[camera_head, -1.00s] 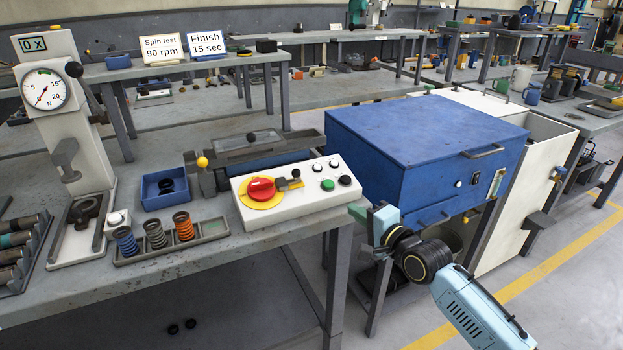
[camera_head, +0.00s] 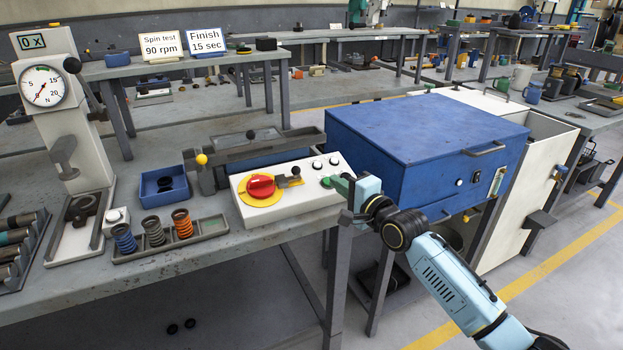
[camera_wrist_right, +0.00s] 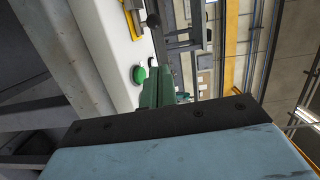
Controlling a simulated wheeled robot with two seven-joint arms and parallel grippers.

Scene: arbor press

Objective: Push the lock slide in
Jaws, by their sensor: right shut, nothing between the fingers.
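The lock slide (camera_head: 284,182) is a small dark and brass piece on the white control box (camera_head: 262,213), just right of the red rotary knob (camera_head: 260,186) on its yellow disc. My right gripper (camera_head: 338,184) is shut and empty, with green fingers at the right end of the box. It is apart from the slide, to its right. In the right wrist view the shut fingers (camera_wrist_right: 158,88) are beside the green button (camera_wrist_right: 139,75); whether they touch the box is unclear. My left gripper is not in view.
A blue cabinet (camera_head: 420,130) stands just right of the box. A tray with springs (camera_head: 206,233), a blue bin (camera_head: 146,188) and a gauge press (camera_head: 62,110) stand left on the bench.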

